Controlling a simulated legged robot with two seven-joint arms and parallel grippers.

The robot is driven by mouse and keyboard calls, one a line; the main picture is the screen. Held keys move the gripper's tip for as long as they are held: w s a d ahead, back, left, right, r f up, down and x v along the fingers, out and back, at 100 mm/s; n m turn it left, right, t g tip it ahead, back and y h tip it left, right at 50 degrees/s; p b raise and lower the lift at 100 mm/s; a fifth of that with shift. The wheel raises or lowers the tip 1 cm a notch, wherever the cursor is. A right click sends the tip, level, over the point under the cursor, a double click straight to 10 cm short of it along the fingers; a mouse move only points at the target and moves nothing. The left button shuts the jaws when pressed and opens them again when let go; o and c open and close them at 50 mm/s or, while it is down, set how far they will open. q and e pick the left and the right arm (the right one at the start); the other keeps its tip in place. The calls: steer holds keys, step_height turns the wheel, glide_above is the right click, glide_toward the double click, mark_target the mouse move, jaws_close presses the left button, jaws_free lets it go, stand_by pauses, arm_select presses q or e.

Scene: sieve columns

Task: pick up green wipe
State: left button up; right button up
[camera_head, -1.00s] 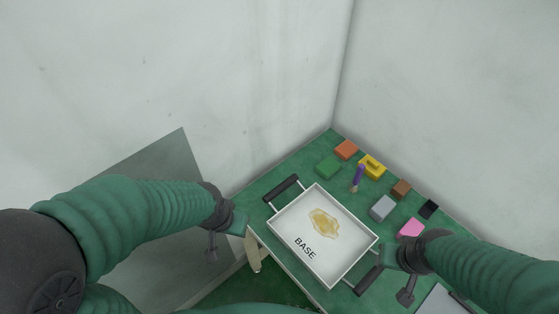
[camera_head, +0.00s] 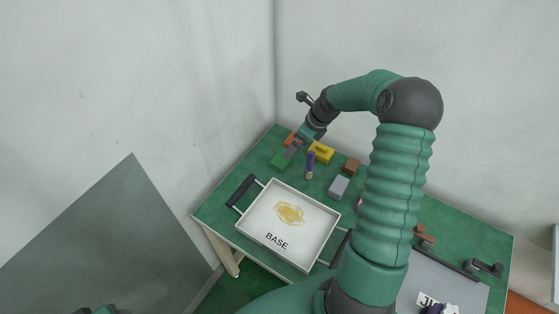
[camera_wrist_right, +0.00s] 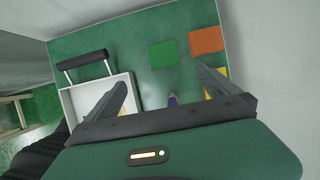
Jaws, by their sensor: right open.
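The green wipe (camera_head: 279,161) is a flat green block at the far left corner of the green table, beside an orange block (camera_head: 291,138). It also shows whole in the right wrist view (camera_wrist_right: 163,54), lying flat. My right gripper (camera_head: 294,150) is above the far corner, close to the wipe. In the right wrist view my two right fingers (camera_wrist_right: 161,77) are spread apart and empty, and the wipe shows beyond the gap between them. I cannot see contact with it.
A white tray labelled BASE (camera_head: 247,229) with a yellowish patch (camera_head: 289,212) sits at the near left of the table. A purple-handled brush (camera_head: 310,165), a yellow block (camera_head: 321,152), a brown block (camera_head: 351,166) and a grey block (camera_head: 339,187) lie near. Walls stand close behind the corner.

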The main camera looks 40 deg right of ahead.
glide_above(281, 159)
steer(key=s, duration=0.3)
steer(key=f, duration=0.9)
steer(key=shift+s+d+f, duration=0.1)
steer(key=shift+d+f, duration=0.25)
steer(key=x, duration=0.4)
steer(key=shift+w+a+f, duration=0.1)
steer(key=shift+w+a, duration=0.1)
steer(key=shift+w, duration=0.1)
steer(key=shift+w+f, duration=0.2)
steer(key=shift+f, duration=0.1)
steer(key=shift+d, duration=0.2)
steer(key=c, duration=0.4)
steer(key=shift+a, duration=0.1)
steer(key=c, duration=0.9)
step_height(281, 159, up, 10)
steer(key=shift+r, duration=0.1)
steer(key=shift+c, duration=0.2)
